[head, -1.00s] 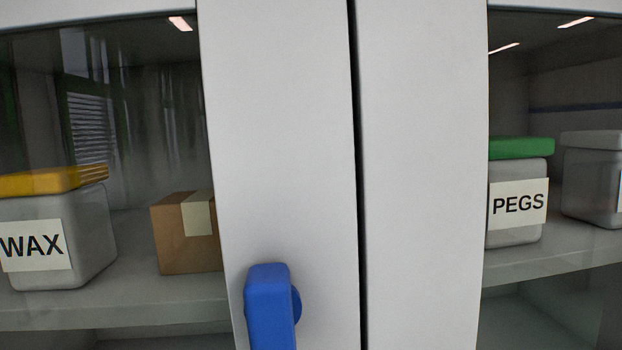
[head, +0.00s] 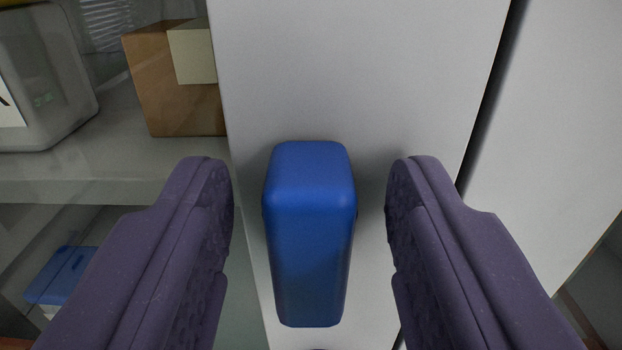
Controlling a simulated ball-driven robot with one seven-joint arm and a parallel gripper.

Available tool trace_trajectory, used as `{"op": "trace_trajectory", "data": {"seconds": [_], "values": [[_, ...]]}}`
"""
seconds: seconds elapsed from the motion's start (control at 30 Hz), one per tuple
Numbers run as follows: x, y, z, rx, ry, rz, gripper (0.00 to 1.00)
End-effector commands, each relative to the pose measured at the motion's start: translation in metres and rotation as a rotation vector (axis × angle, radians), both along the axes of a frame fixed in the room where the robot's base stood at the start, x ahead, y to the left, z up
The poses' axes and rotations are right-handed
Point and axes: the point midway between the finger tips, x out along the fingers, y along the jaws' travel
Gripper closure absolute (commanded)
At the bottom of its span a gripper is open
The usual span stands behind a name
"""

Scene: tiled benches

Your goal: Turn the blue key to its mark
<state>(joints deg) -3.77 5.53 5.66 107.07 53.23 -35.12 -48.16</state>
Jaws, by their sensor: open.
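The blue key (head: 310,235) is a rounded upright block on the white cabinet door frame, in the middle of the head view. It stands roughly vertical in the picture. My gripper (head: 310,190) is open, with one purple finger on each side of the key. A gap shows between the key and each finger, so neither appears to touch it. I cannot see the key's mark in this view.
The white door frame (head: 350,70) fills the middle, with a dark seam (head: 490,90) to its right. Behind glass on the left, a shelf (head: 120,185) holds a cardboard box (head: 170,95) and a grey container (head: 55,75). A blue-lidded container (head: 62,275) sits lower.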

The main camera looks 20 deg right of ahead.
Motion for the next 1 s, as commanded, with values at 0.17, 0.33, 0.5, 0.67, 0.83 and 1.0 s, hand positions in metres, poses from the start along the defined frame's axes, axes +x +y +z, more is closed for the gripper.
{"op": "trace_trajectory", "data": {"seconds": [0.17,0.33,0.5,0.67,0.83,1.0], "values": [[-0.0003,0.0001,0.0001,0.0,0.0,0.0,0.6],[-0.0004,0.0001,0.0002,0.0,0.0,0.0,0.99],[-0.0004,0.0001,0.0003,0.001,-0.001,0.0,1.0],[-0.0006,-0.0001,0.0001,0.021,-0.008,0.0,1.0],[-0.0009,-0.001,-0.0002,0.087,-0.032,0.001,1.0],[-0.0017,-0.0025,-0.0012,0.205,-0.069,0.001,1.0]]}}
